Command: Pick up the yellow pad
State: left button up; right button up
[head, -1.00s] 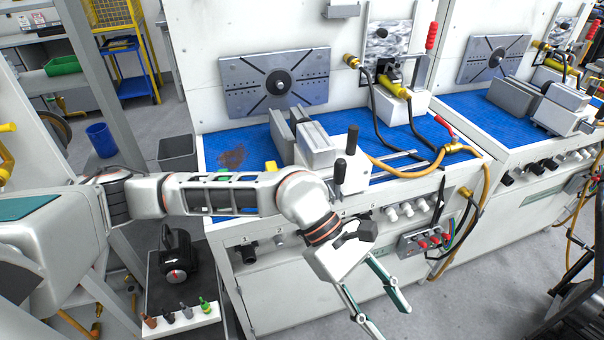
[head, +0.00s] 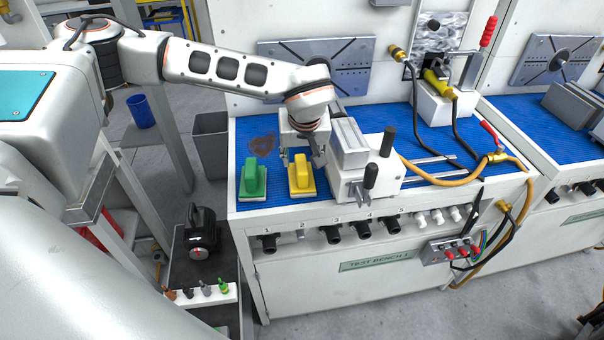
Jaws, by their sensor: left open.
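The yellow pad (head: 302,188), a flat block with a raised handle, lies on the blue top of the test bench in the head view. My left gripper (head: 302,158) points down just behind or above the pad's handle, its fingers apart. It holds nothing that I can see. I cannot tell whether the fingers touch the pad. A similar green pad (head: 253,180) lies to the left of the yellow one. My right gripper is not in view.
A grey-and-white vise (head: 352,165) with black-knobbed levers stands close to the right of the yellow pad. A slotted metal plate (head: 350,79) is on the wall behind. Black knobs (head: 333,234) line the bench front. Blue surface shows between the two pads.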

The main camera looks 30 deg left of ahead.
aim_at(302, 163)
pick_arm(q)
jog(key=shift+p+x, duration=0.35)
jog(key=shift+x, duration=2.3)
jog(key=shift+w+d+r, duration=0.1)
jog(key=shift+w, duration=0.1)
grip_shut()
